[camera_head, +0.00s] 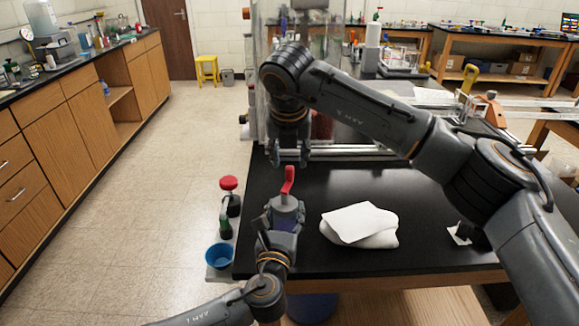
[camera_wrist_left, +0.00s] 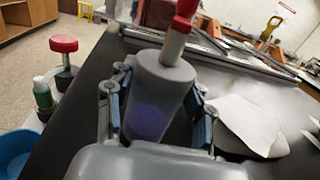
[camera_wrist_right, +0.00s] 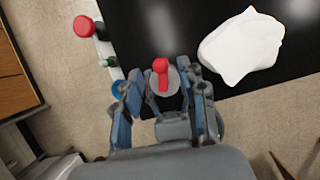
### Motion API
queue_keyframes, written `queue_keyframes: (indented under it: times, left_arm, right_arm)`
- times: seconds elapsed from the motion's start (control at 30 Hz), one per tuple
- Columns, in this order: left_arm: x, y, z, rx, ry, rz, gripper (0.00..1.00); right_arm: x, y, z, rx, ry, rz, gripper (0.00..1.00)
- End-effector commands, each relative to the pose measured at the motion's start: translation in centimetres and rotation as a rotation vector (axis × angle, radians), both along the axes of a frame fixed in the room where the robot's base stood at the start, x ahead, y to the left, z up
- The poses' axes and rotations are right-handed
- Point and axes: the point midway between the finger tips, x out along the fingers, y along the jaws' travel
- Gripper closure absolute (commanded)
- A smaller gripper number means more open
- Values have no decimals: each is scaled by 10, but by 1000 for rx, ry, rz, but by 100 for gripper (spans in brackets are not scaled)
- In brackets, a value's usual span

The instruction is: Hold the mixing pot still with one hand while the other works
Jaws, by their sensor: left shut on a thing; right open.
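My right gripper (camera_head: 289,158) is open and empty above the red handle. In the right wrist view the red handle (camera_wrist_right: 161,70) shows between the spread fingers, and the pot (camera_wrist_right: 170,88) lies below it. The pot's inside is hidden.
A white cloth or paper pile (camera_head: 360,225) lies right of the pot. A blue bowl (camera_head: 220,256), a green bottle (camera_head: 225,226) and a red-topped item (camera_head: 230,190) stand at the left edge. Metal rails (camera_head: 345,150) lie behind. The table between is clear.

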Motion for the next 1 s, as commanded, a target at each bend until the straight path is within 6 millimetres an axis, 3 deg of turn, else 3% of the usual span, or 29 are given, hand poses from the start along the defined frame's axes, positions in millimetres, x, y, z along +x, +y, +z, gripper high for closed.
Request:
queue_keyframes:
  times: [0.1,0.3,0.63,0.83,1.0]
  left_arm:
    - [0,0,0,0,1,0,84]
    - [0,0,0,0,1,0,84]
    - [0,0,-1,0,1,0,84]
    - [0,0,-1,0,1,0,84]
    - [0,0,-1,0,1,0,84]
  right_arm:
    - [7,0,-20,1,3,-2,58]
    - [15,0,-37,0,2,-1,58]
    - [17,0,-40,0,0,0,58]
    - [16,0,-40,0,0,-1,97]
    - [16,0,-40,1,0,4,100]
